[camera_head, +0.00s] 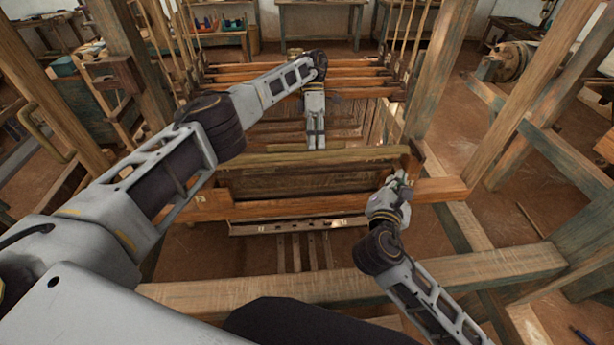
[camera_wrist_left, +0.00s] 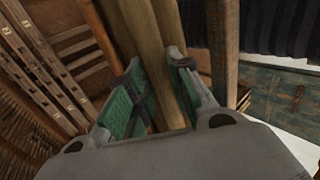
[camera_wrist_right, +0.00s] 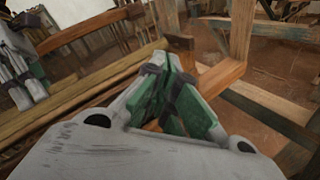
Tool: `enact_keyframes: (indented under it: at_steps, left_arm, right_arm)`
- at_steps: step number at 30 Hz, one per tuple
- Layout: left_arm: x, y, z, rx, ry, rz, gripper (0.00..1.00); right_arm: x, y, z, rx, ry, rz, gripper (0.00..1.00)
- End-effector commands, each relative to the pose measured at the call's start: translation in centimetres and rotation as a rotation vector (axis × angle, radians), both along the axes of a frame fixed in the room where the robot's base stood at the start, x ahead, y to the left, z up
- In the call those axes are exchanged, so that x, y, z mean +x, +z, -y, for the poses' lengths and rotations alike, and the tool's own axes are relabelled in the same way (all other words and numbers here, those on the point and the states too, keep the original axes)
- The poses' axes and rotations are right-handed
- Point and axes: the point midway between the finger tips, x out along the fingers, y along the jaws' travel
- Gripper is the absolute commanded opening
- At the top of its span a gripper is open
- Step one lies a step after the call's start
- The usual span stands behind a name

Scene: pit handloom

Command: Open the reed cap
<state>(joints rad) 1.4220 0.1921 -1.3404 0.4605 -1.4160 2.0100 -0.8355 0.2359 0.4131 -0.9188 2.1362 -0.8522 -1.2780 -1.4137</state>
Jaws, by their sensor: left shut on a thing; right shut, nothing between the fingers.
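The reed cap, seen as a long pale olive-brown bar (camera_head: 255,159), lies across the middle of the loom in the head view, its right end by a reddish wooden upright (camera_head: 413,163). My left gripper (camera_head: 316,146) reaches down to the bar's middle and is shut on it; in the left wrist view the bar (camera_wrist_left: 147,35) runs between the green-padded fingers (camera_wrist_left: 158,95). My right gripper (camera_head: 405,172) is shut and empty near the right end. In the right wrist view its fingers (camera_wrist_right: 172,92) meet beside the bar (camera_wrist_right: 100,87). Whether they touch wood is unclear.
A thicker reddish beam (camera_head: 275,208) runs below the bar, nearer me. Several crosswise rods (camera_head: 350,82) lie behind my left gripper. A broad frame beam (camera_head: 200,295) crosses the front, and slanted posts (camera_head: 540,85) stand at the right.

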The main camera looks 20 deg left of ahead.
Motion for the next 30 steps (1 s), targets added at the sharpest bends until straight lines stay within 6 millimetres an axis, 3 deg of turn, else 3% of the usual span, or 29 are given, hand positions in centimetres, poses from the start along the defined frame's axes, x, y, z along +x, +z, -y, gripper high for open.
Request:
enact_keyframes:
  at_steps: [11,21,30]
  left_arm:
    - [0.0,0.0,0.0,0.000,0.000,0.000,0.00]
    - [0.0,0.0,0.0,0.000,0.000,0.000,0.00]
    - [0.0,0.0,0.0,0.000,0.000,0.000,0.00]
  right_arm:
    - [-2.8,-2.9,-8.1,-0.227,0.247,-0.115,0.00]
    - [-6.4,-5.1,-15.0,-0.437,0.486,-0.161,0.00]
    - [-9.0,-6.2,-18.8,-0.562,0.630,-0.164,0.00]
